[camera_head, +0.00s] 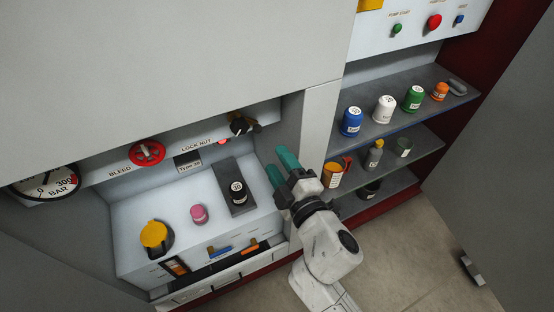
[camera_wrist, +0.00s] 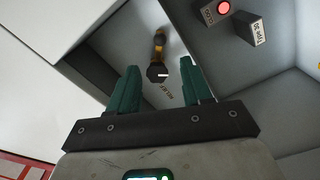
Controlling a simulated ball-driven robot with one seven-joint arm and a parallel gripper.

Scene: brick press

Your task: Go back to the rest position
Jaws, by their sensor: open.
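My gripper (camera_head: 280,167) is at the middle of the head view, in front of the panel edge between the recess on the left and the shelves on the right. Its two green fingers are apart, with nothing between them. In the wrist view my gripper (camera_wrist: 157,88) also shows open and empty. Beyond its fingers is a dark knob with a yellow band (camera_wrist: 158,55). In the head view a black knob (camera_head: 242,125) sits on the panel by the LOCK NUT label, up and left of the fingers.
A red BLEED wheel (camera_head: 147,153) and a pressure gauge (camera_head: 44,181) are at the left. Shelves (camera_head: 375,130) of jars are at the right. Floor (camera_head: 410,250) is clear.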

